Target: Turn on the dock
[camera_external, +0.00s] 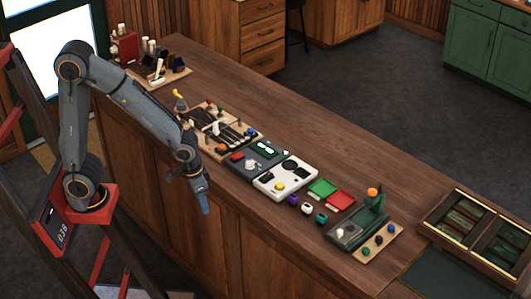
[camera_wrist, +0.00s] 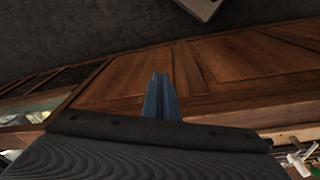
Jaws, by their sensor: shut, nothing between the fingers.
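My gripper (camera_external: 206,209) hangs pointing down in front of the wooden counter, with its fingers shut and empty. In the wrist view the blue fingers (camera_wrist: 160,80) are together in front of wooden panels. I cannot tell for sure which device is the dock. On the counter are a dark grey panel (camera_external: 245,173) with red, white and green parts, and a white panel (camera_external: 268,182) with dark pads and a yellow button. Farther right stands a green device (camera_external: 345,235) with an orange top. The gripper is apart from all of these, left of the panels in the picture.
Green and red trays (camera_external: 340,200) and several small coloured knobs lie between the white panel and green device. A wooden board (camera_external: 244,137) with strips and pegs lies left of the grey panel. A divided box (camera_external: 459,229) is at the right. The counter's back strip is clear.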

